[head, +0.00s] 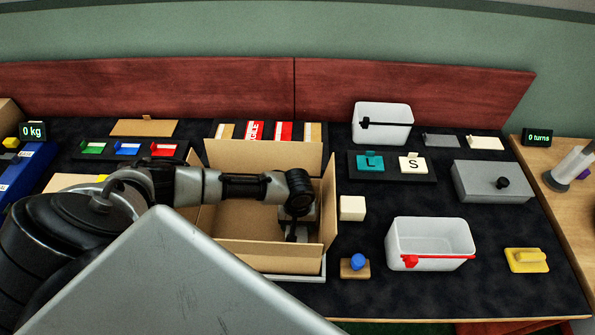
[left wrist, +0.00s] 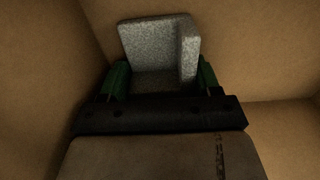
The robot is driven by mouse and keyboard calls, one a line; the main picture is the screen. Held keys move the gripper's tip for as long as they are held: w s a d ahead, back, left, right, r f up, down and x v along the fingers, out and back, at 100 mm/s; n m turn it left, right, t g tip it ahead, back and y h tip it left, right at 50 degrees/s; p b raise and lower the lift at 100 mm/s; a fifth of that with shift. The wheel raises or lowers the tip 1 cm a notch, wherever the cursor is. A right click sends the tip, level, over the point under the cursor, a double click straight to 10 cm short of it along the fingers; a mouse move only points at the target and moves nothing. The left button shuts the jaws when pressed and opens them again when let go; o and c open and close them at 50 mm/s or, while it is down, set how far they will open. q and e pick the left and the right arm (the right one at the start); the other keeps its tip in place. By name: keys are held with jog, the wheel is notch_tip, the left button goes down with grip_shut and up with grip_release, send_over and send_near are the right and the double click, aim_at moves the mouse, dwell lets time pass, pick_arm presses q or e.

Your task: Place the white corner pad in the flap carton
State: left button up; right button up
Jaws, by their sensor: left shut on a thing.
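The flap carton (head: 230,212) stands open on the dark table, its flaps spread outward. My left arm reaches over it, and my left gripper (head: 292,228) is down inside near its right wall. In the left wrist view the gripper's green fingers (left wrist: 163,84) are shut on the corner pad (left wrist: 155,44), a speckled pale grey piece with upright walls. Brown carton walls (left wrist: 40,70) surround it there. I cannot tell if the pad touches the carton floor. In the head view the pad is mostly hidden by the gripper. My right gripper is not in view.
A cream block (head: 352,208) and a blue-knobbed wooden piece (head: 355,266) stand just right of the carton. Two white bins, one with a red clip (head: 430,245) and one with a black clip (head: 383,122), stand farther right. A grey lidded box (head: 492,183) is beyond them.

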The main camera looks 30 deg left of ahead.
pick_arm(q)
jog(key=o, duration=0.6)
notch_tip(320, 180, up, 12)
jog(key=shift+r, duration=0.1)
